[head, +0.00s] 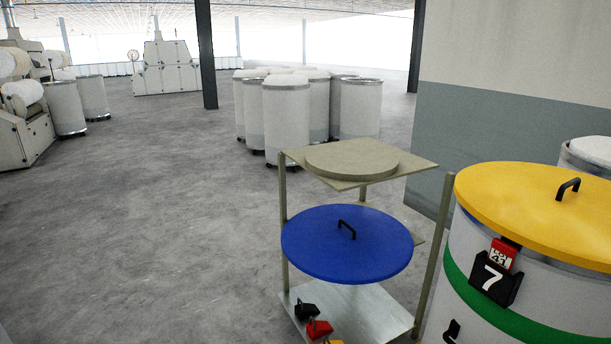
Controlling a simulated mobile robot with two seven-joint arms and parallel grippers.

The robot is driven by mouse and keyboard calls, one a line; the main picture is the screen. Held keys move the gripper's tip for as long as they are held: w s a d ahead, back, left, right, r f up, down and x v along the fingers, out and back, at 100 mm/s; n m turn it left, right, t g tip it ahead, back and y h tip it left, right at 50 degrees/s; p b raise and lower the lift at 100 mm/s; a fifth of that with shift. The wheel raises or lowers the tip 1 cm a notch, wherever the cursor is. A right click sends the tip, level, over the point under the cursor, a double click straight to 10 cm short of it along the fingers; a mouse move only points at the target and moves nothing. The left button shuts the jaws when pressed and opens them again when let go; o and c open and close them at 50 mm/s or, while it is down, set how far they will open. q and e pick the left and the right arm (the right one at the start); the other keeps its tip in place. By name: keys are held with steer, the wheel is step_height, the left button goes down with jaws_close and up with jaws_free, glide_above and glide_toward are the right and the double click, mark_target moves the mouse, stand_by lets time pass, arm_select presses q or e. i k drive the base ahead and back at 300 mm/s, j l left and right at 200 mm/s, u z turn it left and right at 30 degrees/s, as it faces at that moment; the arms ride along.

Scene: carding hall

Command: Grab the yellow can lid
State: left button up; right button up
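The yellow can lid (515,203) lies on top of a large white can (462,240) at the right. A black handle (568,188) stands up from the lid. The lid runs out of the picture at the right edge. Neither of my grippers shows in the head view.
A rack (367,180) left of the can holds a round grey disc, a blue lid (345,255) with a black handle, and small black, red and yellow objects below. A wall (515,110) stands behind. Several white cans (286,115) stand farther back.

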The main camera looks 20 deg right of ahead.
mark_target(567, 193)
steer(key=i+j+z, duration=0.1)
steer(key=i+z, duration=0.3)
steer(key=i, duration=0.15)
steer(key=i+j+z, duration=0.35)
steer(key=i, duration=0.15)
steer(key=i+j+z, duration=0.25)
steer(key=z, duration=0.15)
steer(key=i+j+z, duration=0.4)
steer(key=k+l, duration=0.05)
steer(key=l, duration=0.05)
